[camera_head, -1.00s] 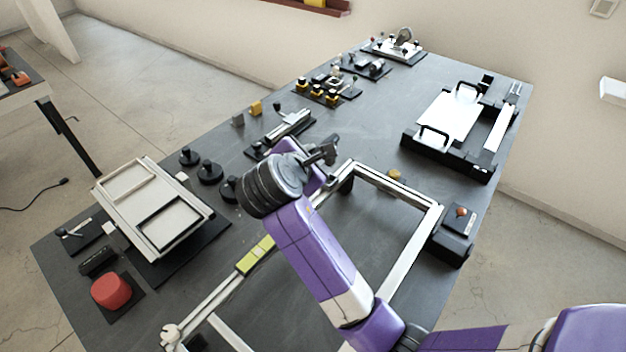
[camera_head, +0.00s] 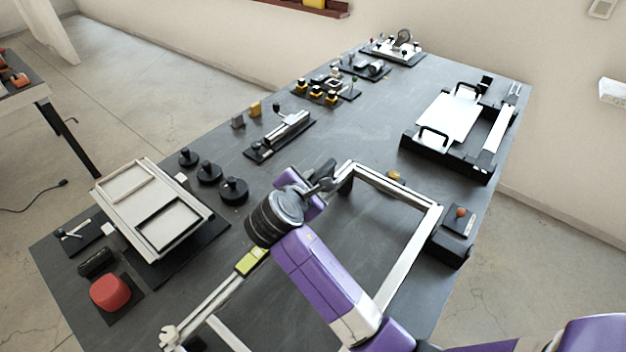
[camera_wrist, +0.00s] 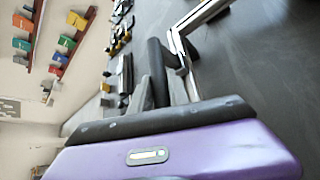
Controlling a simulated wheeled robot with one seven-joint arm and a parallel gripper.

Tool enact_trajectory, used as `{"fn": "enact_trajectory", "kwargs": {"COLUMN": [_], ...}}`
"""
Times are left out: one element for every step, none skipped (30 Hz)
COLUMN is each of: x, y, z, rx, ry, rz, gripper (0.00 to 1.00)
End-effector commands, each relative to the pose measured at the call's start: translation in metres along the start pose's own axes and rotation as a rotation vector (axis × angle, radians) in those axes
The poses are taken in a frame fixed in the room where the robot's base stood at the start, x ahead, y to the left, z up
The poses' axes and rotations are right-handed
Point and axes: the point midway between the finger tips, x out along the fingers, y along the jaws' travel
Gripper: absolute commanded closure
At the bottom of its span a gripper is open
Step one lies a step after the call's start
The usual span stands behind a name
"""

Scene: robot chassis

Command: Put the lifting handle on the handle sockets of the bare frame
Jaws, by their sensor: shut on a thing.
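The bare frame (camera_head: 402,262) is a pale metal rectangle lying on the dark table, partly hidden behind my arm. Its far corner and one rail (camera_wrist: 192,82) also show in the wrist view. My gripper (camera_head: 322,178) is above the table by the frame's far left corner. It is shut on a dark bar, which appears to be the lifting handle (camera_wrist: 158,72). The bar stands up beside the grey finger in the wrist view and looks close to the frame rail. I cannot tell whether they touch. The handle sockets are not clearly visible.
A black tray (camera_head: 448,160) with a white plate and two black handles stands at the back right. Black round knobs (camera_head: 209,173) and a rail block (camera_head: 280,137) lie left of my gripper. A white panel (camera_head: 155,208) and a red block (camera_head: 110,292) are at the left.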

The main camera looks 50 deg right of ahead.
Motion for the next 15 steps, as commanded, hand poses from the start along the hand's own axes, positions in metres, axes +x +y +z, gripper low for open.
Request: {"fn": "enact_trajectory", "kwargs": {"x": [0.0001, 0.0008, 0.0007, 0.0007, 0.0007, 0.0007, 0.0007, 0.0006, 0.0006, 0.0006, 0.0006, 0.0006, 0.0006, 0.0005, 0.0000], "y": [0.0004, -0.0010, -0.0009, -0.0009, -0.0009, -0.0009, -0.0008, -0.0008, -0.0008, -0.0008, -0.0008, -0.0008, -0.0007, -0.0006, 0.0000], "z": [0.0002, -0.0011, -0.0010, -0.0010, -0.0009, -0.0009, -0.0009, -0.0009, -0.0009, -0.0009, -0.0008, -0.0008, -0.0008, -0.0006, 0.0000], "rx": [0.001, -0.001, 0.000, 0.000, 0.000, 0.000, 0.000, 0.000, 0.000, 0.000, 0.000, 0.000, 0.000, 0.000, 0.000], "ry": [-0.001, 0.000, 0.000, 0.000, 0.000, 0.000, 0.000, 0.000, 0.000, 0.000, 0.000, 0.000, 0.000, 0.000, 0.000], "rz": [0.002, -0.001, -0.001, -0.001, -0.001, -0.001, -0.001, -0.001, -0.001, -0.001, -0.001, -0.001, -0.001, 0.000, 0.000], "gripper": [1.00, 0.77, 0.69, 0.63, 0.57, 0.57, 0.57, 0.57, 0.57, 0.57, 0.57, 0.57, 0.57, 0.57, 0.57]}}
